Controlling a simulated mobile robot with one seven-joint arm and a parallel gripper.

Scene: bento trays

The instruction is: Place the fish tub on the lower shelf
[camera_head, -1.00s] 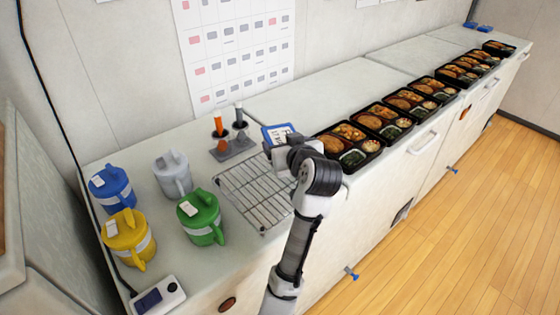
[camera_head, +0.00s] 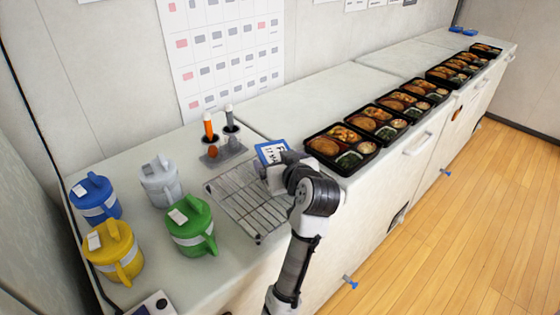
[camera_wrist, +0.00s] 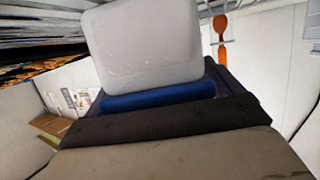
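The fish tub (camera_head: 271,152) has a blue lid with a white label; its lettering is too small to read in full. My gripper (camera_head: 275,178) is shut on it and holds it above the back right part of the wire rack (camera_head: 240,204). In the wrist view the tub's pale body (camera_wrist: 145,45) and blue lid (camera_wrist: 158,97) fill the middle, with the dark gripper part across the lid. The fingertips are largely hidden. Rack wires (camera_wrist: 250,8) show at the top edge there. I cannot make out a separate lower shelf.
Blue (camera_head: 95,198), grey (camera_head: 160,181), yellow (camera_head: 113,250) and green (camera_head: 191,226) jugs stand left of the rack. A utensil holder (camera_head: 224,152) stands behind it. A row of bento trays (camera_head: 340,148) lies to the right.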

